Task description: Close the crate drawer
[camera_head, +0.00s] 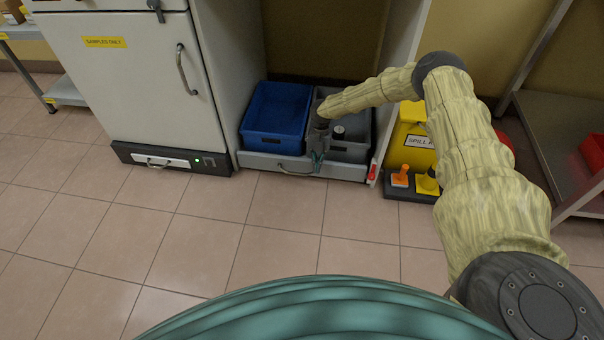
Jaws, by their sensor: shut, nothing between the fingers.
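The crate drawer (258,162) is a low light-grey front with a bar handle, at floor level under the bench in the head view. It carries a blue crate (270,137) on the left and a grey crate (352,150) on the right. My gripper (317,165) is shut and empty, pointing down at the drawer front, right of the handle (296,172). I cannot tell whether it touches the front. The drawer front looks about level with the bench's side panels. My wrist hides part of the grey crate.
A white cabinet (130,85) labelled "SAMPLES ONLY" stands left of the drawer. A yellow spill bin (408,150) stands to the right, with orange and yellow items before it. A metal shelf (560,130) is far right. The tiled floor (200,225) in front is clear.

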